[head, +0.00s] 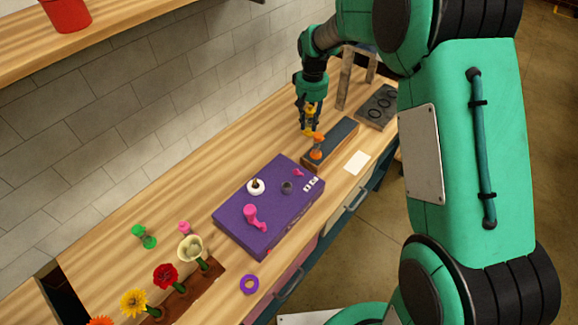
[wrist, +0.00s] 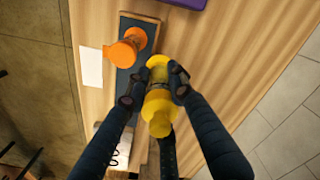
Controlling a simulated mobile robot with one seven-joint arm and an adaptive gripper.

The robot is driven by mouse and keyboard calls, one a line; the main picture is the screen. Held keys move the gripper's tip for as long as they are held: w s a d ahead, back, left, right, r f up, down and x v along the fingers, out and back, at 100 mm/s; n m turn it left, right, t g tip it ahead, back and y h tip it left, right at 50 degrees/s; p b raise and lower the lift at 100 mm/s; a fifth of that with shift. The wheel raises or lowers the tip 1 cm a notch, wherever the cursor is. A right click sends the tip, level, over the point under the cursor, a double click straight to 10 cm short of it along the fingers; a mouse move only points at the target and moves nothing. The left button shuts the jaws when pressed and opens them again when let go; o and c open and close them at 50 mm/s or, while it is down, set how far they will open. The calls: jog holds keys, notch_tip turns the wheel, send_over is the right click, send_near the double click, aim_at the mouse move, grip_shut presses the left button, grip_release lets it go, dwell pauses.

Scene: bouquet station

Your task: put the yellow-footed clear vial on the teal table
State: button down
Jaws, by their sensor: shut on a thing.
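My gripper (head: 309,119) is above the wooden counter, pointing down. It is shut on the yellow-footed vial (head: 309,132), whose yellow ends show in the wrist view (wrist: 159,124). The fingers, with their tips (wrist: 154,88) on either side, cover part of the vial's middle. The vial is close to a long block with a dark blue-grey top (head: 342,138); I cannot tell whether it touches anything. At the back, a small table-like stand (head: 346,78) is partly hidden by my arm. I cannot tell for sure which surface is the teal table.
A purple board (head: 235,222) holds pink, white and dark pieces. A white card (head: 357,162) and a dark plate with rings (head: 388,100) lie nearby. Flowers (head: 166,275) stand front left.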

jog(key=s+a+f+n+p, duration=0.1)
jog(key=s+a+n+p, duration=0.15)
jog(key=a+n, duration=0.7)
jog(key=s+a+n+p, duration=0.1)
jog(key=s+a+n, duration=0.25)
jog(key=a, duration=1.35)
jog(key=s+a+f+n+p, duration=0.1)
jog(key=s+a+n, duration=0.5)
jog(key=a, duration=0.4)
jog(key=s+a+f+n+p, duration=0.1)
jog(key=s+a+n, duration=0.4)
jog(key=s+a, duration=0.3)
jog(key=a, duration=0.2)
jog(key=shift+s+a+n, duration=0.3)
jog(key=shift+a+n, duration=0.05)
jog(key=shift+n, duration=0.05)
jog(key=shift+f, duration=3.1)
jog(key=shift+f, duration=0.15)
jog(key=shift+f, duration=1.75)
jog(key=shift+f, duration=0.15)
